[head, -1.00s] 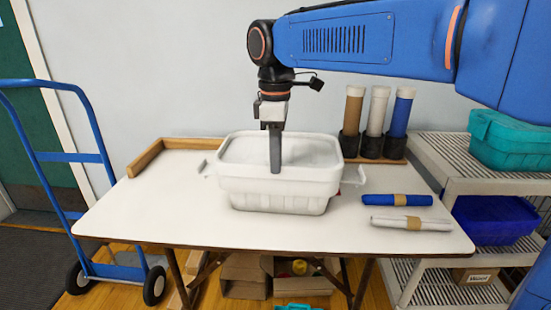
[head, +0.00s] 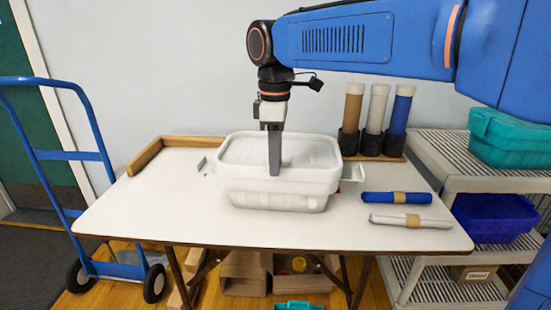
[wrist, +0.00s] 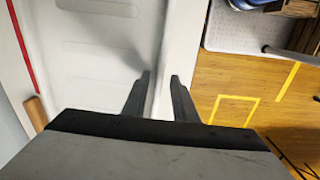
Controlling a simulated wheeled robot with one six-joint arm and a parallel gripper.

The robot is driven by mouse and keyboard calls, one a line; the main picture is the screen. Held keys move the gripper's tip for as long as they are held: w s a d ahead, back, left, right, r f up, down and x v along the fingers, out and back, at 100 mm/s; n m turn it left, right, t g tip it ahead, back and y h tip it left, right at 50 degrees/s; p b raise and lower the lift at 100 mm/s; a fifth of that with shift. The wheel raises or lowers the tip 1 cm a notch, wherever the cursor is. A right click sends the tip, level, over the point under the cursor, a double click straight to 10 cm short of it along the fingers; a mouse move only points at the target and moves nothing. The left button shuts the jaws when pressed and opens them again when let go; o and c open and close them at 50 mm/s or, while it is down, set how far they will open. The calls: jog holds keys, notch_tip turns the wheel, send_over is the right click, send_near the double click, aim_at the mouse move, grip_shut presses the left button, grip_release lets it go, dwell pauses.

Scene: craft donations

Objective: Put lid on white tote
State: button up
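The white tote (head: 278,192) stands upright on the white table. A pale recessed surface shows inside its rim; I cannot tell whether this is a lid or the tote's floor. No separate lid can be made out. My gripper (head: 275,172) points down at the tote's front rim. In the wrist view, the two dark fingers of my gripper (wrist: 161,76) stand on either side of a white rim (wrist: 163,92). Whether they press on it is unclear. Wire-like side handles (head: 354,173) stick out from the tote.
A blue roll (head: 380,198) and a white roll (head: 388,221) lie on the table (head: 140,205) right of the tote. Several upright tubes (head: 376,110) stand behind. A shelf cart (head: 425,150) is at right, a blue hand truck (head: 70,157) at left. The table's left side is clear.

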jog(key=shift+r, duration=0.1)
notch_tip(320, 180, up, 16)
jog(key=s+d+f+m+t, duration=0.1)
jog(key=s+d+f+m, duration=0.1)
jog(key=d+f+m, duration=0.3)
jog(key=s+d+f, duration=0.2)
jog(key=d, duration=0.5)
jog(key=s+d+f+m+t, duration=0.1)
jog(key=s+d+f+m, duration=0.1)
jog(key=d+f+m, duration=0.3)
jog(key=s+d+f+m+t, duration=0.1)
jog(key=s+d+f+m, duration=0.1)
jog(key=s+d+f, duration=0.2)
jog(key=s+d+f+m, duration=0.2)
jog(key=s+d+f, duration=0.3)
jog(key=f, duration=0.4)
jog(key=s+d+f+m+t, duration=0.1)
jog(key=s+d+f+m, duration=0.2)
jog(key=f, duration=0.4)
jog(key=shift+s+d+f+t, duration=0.25)
jog(key=shift+s+d+t, duration=0.05)
jog(key=shift+s+d, duration=0.5)
jog(key=shift+a, duration=0.15)
